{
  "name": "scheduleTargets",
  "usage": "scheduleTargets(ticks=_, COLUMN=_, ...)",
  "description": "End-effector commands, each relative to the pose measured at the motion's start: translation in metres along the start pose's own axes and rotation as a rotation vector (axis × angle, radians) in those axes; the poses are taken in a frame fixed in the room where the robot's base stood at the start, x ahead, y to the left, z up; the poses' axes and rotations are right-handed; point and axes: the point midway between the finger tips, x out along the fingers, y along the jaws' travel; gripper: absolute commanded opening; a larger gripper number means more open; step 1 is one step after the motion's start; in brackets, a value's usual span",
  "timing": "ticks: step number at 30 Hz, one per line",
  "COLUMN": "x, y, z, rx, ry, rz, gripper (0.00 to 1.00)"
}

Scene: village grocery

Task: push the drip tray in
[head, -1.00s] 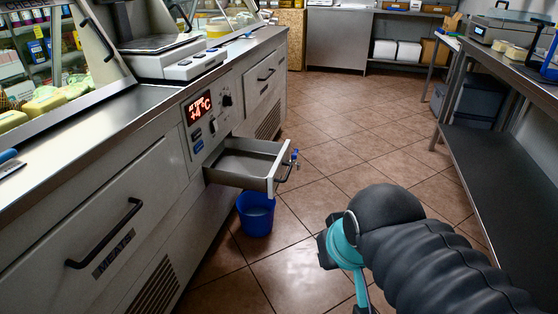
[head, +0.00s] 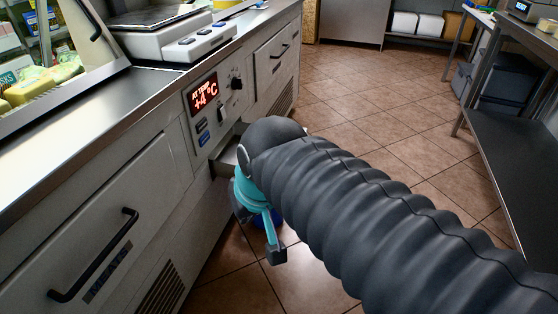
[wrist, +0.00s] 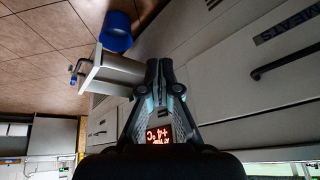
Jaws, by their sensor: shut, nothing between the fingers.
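The drip tray (wrist: 112,72) is a grey metal drawer standing out from the cabinet front, with a handle and a small blue tap at its outer end, in the wrist view. In the head view my arm hides nearly all of it; only a sliver (head: 226,160) shows below the red temperature display. My gripper (wrist: 158,66) is shut and empty. In the wrist view its fingertips lie beside the tray, towards the cabinet side. I cannot tell whether they touch it. In the head view my arm hides the fingertips.
A blue bucket (wrist: 116,32) stands on the floor by the tray. The cabinet front (head: 120,205) with a dark drawer handle (head: 95,255) runs along the left. A dark-shelved steel table (head: 510,165) stands at right.

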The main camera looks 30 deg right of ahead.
Motion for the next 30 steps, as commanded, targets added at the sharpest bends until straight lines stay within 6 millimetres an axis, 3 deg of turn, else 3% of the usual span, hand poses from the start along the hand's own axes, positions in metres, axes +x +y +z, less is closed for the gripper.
scheduleTargets(ticks=8, x=0.038, y=0.041, z=-0.057, rx=0.607, ry=-0.158, rz=-0.031, gripper=0.0)
scheduleTargets(ticks=14, x=0.071, y=0.092, z=-0.098, rx=1.076, ry=-0.263, rz=-0.075, gripper=0.0)
scheduleTargets(ticks=22, x=0.119, y=0.199, z=-0.137, rx=1.696, ry=-0.39, rz=-0.172, gripper=0.0)
scheduleTargets(ticks=27, x=0.145, y=0.274, z=-0.143, rx=2.033, ry=-0.462, rz=-0.258, gripper=0.0)
scheduleTargets(ticks=30, x=0.155, y=0.309, z=-0.141, rx=2.175, ry=-0.495, rz=-0.304, gripper=0.0)
